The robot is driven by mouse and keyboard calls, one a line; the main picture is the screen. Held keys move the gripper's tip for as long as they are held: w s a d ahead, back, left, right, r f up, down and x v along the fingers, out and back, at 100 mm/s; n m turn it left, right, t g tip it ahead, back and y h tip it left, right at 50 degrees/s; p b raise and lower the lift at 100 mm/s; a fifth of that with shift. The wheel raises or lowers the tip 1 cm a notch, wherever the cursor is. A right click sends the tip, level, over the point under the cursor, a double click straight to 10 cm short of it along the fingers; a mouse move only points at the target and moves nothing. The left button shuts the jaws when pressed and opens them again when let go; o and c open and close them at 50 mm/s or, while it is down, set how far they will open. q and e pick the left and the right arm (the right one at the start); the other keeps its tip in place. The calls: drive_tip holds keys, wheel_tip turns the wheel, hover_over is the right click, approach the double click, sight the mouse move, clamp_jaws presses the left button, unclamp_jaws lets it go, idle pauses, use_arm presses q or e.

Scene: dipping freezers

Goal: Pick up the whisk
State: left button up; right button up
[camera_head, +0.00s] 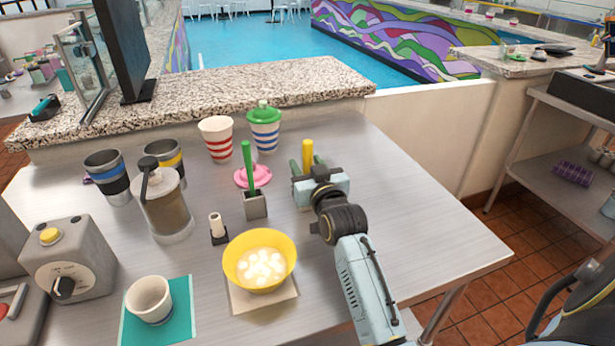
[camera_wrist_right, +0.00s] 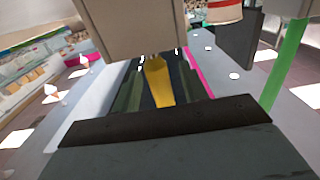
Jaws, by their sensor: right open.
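An upright yellow handle (camera_head: 307,153), which appears to be the whisk's, stands near the table's right side. Its lower part is hidden behind my right gripper (camera_head: 307,168), so I cannot see any wires. The right gripper is open, with its fingers on either side of the handle. In the right wrist view the yellow handle (camera_wrist_right: 158,82) shows between the two dark green fingers, with gaps on both sides. I cannot tell if either finger touches it. A green-handled tool (camera_head: 247,160) stands in a small grey holder (camera_head: 256,207) to the left. My left gripper is not in view.
A yellow bowl (camera_head: 240,265) with pale pieces sits in front. Striped cups (camera_head: 216,140), a metal canister (camera_head: 165,207), a pink lid (camera_head: 243,181) and a white cup (camera_head: 149,300) stand to the left. The steel table (camera_head: 420,220) is clear at right. A granite ledge (camera_head: 230,93) runs behind.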

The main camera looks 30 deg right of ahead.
clamp_jaws()
idle(0.3)
